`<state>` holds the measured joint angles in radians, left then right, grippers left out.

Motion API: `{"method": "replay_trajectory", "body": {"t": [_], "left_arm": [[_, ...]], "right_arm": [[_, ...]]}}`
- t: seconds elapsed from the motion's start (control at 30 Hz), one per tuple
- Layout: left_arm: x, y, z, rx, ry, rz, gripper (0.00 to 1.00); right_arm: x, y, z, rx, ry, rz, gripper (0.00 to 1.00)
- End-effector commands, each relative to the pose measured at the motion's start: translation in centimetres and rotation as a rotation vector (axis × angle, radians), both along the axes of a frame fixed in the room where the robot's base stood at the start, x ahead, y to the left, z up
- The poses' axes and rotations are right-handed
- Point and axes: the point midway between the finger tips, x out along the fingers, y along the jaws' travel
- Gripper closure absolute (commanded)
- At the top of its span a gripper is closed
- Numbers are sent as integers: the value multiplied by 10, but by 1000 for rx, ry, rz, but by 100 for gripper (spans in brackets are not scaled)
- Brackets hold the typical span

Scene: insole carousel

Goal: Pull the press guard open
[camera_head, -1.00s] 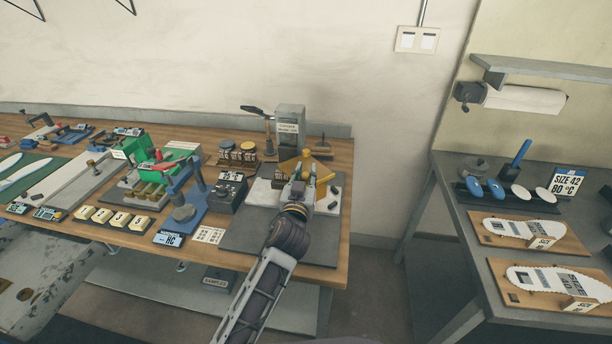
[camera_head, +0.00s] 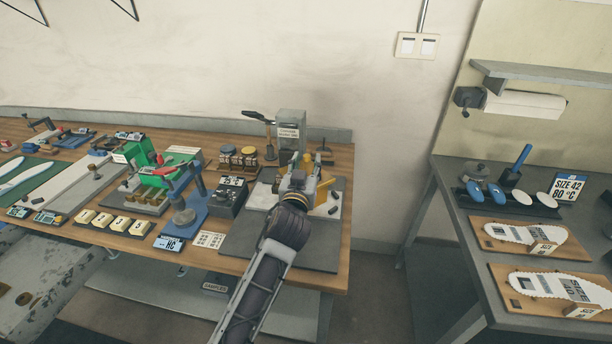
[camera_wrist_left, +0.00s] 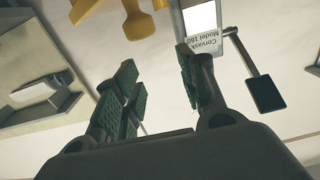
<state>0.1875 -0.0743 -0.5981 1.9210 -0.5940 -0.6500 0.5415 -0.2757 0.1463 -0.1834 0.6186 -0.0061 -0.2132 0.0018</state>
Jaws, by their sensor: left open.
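The press (camera_head: 290,127) is a grey upright machine with a white label, on a dark mat at the right end of the wooden bench. Its yellow guard (camera_head: 325,188) is mostly hidden behind my left gripper (camera_head: 299,168) in the head view. In the left wrist view, yellow guard parts (camera_wrist_left: 139,24) show at the top, beyond the fingers, with the labelled press column and a black-handled lever (camera_wrist_left: 264,92) to the right. My left gripper (camera_wrist_left: 160,85) is open, with nothing between its green-padded fingers. I see no contact with the guard. My right gripper is out of view.
A black control box (camera_head: 229,194) and a blue stand (camera_head: 183,217) are left of the press. A grey table (camera_head: 450,205) with insoles on boards is at the right, across a floor gap.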

Motion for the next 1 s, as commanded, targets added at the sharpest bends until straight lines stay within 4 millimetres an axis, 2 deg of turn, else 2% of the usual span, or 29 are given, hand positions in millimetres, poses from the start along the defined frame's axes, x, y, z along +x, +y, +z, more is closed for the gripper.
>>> {"method": "replay_trajectory", "body": {"t": [0.1,0.33,0.5,0.77,1.0], "left_arm": [[0,0,19,-2,-4,0,59],[0,0,43,0,-1,1,59],[0,0,50,0,0,0,59],[0,0,50,0,0,0,59],[1,3,50,11,-2,3,88]], "right_arm": [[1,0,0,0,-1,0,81],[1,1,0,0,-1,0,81],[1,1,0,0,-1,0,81],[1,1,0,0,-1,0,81],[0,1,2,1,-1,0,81]]}}
